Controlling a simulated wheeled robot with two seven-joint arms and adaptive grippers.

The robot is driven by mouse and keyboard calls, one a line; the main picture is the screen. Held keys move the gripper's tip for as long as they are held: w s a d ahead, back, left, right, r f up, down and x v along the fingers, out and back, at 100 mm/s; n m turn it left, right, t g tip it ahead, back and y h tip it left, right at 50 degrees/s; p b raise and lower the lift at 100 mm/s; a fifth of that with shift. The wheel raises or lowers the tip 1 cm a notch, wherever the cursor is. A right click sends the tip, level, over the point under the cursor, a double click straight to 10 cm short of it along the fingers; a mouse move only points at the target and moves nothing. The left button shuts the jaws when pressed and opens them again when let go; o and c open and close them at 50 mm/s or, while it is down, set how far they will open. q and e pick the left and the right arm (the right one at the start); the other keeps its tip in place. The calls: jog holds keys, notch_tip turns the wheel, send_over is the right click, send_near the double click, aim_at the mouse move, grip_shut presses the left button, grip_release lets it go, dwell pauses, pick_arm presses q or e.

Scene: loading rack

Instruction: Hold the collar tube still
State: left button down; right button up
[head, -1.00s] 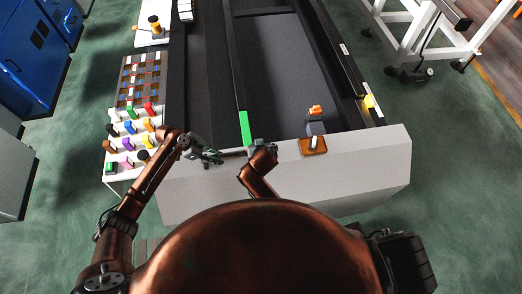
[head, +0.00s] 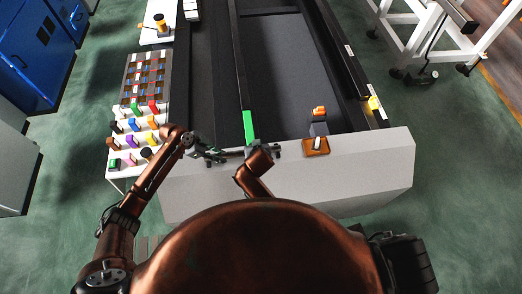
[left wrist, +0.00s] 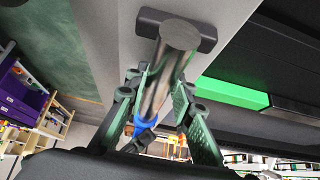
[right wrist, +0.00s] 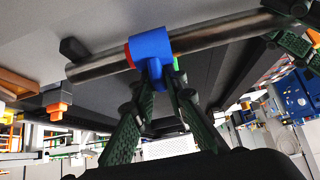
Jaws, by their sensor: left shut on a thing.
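The collar tube (right wrist: 215,38) is a grey metal tube with a blue collar (right wrist: 152,47) around it, which has red and green at its sides. In the head view the tube (head: 234,154) lies level above the white front ledge. My left gripper (head: 216,154) is shut on the tube; in the left wrist view the tube runs between its green finger pads (left wrist: 160,95). My right gripper (right wrist: 160,82) has its fingertips either side of the collar's lower lug. I cannot tell whether they press on it. The lug is partly hidden by the fingers.
A white ledge (head: 345,180) runs below both grippers. A green strip (head: 249,126) lies just beyond them. An orange-brown block (head: 315,147) sits to the right on the ledge. A rack (head: 125,158) of coloured pieces stands at the left.

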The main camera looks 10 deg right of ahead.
pick_arm(q)
jog(key=shift+w+d+r, duration=0.1)
jog(key=shift+w+r, duration=0.05)
jog(key=shift+r, duration=0.05)
pick_arm(e)
jog(key=shift+o, duration=0.2)
jog(key=shift+s+d+f, duration=0.2)
jog(key=shift+s+f, duration=0.15)
jog(key=shift+f, duration=0.3)
pick_arm(q)
jog(key=shift+f, duration=0.15)
pick_arm(e)
jog(key=r, duration=0.4)
jog(key=shift+w+a+r, duration=0.1)
jog(key=shift+w+r, duration=0.15)
jog(key=shift+r, duration=0.6)
pick_arm(q)
jog(key=shift+f, duration=0.1)
jog(key=c, duration=1.6)
grip_release()
jog(key=v, duration=1.2)
